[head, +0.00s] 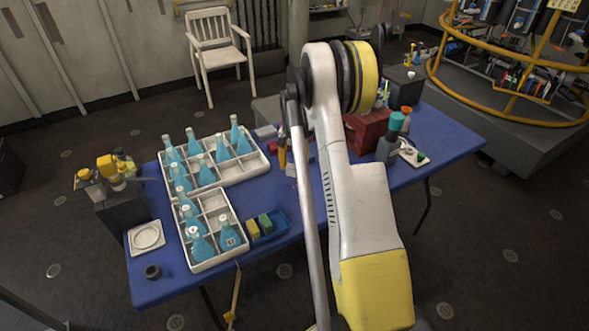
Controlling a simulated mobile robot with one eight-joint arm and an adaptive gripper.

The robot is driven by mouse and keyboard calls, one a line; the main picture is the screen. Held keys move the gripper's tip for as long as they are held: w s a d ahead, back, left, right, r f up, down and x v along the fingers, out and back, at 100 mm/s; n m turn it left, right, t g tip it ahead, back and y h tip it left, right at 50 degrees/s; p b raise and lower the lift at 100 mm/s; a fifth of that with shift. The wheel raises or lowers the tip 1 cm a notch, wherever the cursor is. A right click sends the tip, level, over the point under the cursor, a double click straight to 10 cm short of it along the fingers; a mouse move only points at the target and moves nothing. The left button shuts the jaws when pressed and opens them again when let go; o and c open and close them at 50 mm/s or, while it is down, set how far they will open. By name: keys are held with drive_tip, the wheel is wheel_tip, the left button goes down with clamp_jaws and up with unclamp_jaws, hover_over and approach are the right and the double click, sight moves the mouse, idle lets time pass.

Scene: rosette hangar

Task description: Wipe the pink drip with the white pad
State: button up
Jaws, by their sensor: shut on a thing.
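My arm rises from the bottom of the head view and bends over the blue table (345,212). I cannot make out a white pad. A tiny pinkish mark (295,186) shows on the blue table just left of my arm. It may be part of the pink drip, but it is too small and too covered to tell.
White divided crates (259,166) (203,268) hold several blue bottles. A blue tray (284,226) with yellow and green blocks, a white square dish (133,249) and a dark cup (152,272) are at left. A red box (362,134) and a teal-capped bottle (386,151) stand right of my arm.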

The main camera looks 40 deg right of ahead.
sight(294, 166)
drive_tip(key=shift+r+p, duration=1.1)
drive_tip(key=shift+r, duration=1.15)
